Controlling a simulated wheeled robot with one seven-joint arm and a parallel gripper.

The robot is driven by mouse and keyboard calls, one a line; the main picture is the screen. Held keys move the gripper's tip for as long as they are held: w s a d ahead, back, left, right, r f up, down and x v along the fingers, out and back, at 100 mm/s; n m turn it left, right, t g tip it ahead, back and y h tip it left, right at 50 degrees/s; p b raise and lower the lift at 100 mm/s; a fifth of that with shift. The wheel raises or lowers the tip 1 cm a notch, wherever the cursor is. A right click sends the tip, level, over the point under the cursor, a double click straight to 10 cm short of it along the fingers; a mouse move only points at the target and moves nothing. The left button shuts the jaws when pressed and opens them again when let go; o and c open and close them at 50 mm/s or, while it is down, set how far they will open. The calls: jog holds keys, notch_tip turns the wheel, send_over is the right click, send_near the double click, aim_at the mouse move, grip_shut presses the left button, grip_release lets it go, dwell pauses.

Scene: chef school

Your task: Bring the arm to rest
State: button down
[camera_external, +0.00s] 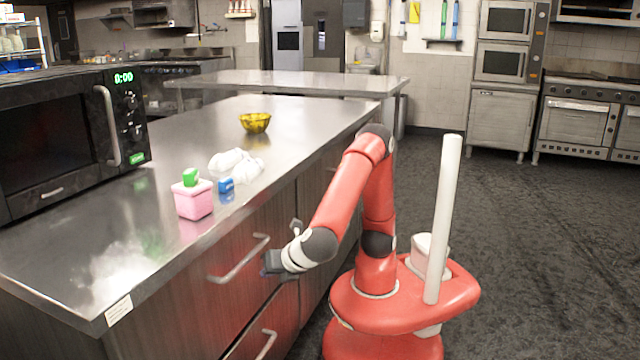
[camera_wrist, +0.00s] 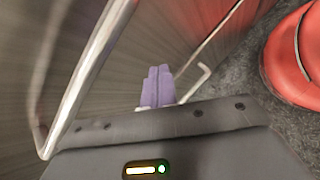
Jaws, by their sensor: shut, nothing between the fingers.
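My red arm stands on my base at the right of the counter in the external view. Its forearm slopes down to the left. My gripper (camera_external: 268,264) hangs beside the counter's drawer fronts, below the countertop edge and close to a drawer handle (camera_external: 240,260). In the wrist view my gripper (camera_wrist: 158,72) shows two purple fingers side by side, shut with nothing between them. A long metal handle (camera_wrist: 88,75) runs along the left of the fingers. I cannot tell whether the gripper touches it.
The steel countertop (camera_external: 300,110) holds a microwave (camera_external: 60,140), a pink box (camera_external: 193,200) with a green item (camera_external: 190,177), a blue item (camera_external: 226,186), crumpled white items (camera_external: 236,163) and a yellow bowl (camera_external: 255,123). A lower handle (camera_external: 262,345) sticks out. The dark floor (camera_external: 540,250) at right is clear.

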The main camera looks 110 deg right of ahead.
jog(key=s+d+r+m+y+p, duration=0.1)
jog(key=s+d+r+m+y, duration=0.1)
jog(key=s+d+m+y, duration=0.2)
jog(key=s+d+r+m+y+p, duration=0.2)
jog(key=s+d+m+y, duration=0.2)
jog(key=s+d+m, duration=0.6)
jog(key=shift+s+d+m+t, duration=0.2)
jog(key=shift+s+m+t, duration=0.1)
jog(key=shift+s+m, duration=2)
jog(key=shift+s+r, duration=0.1)
jog(key=shift+s, duration=0.05)
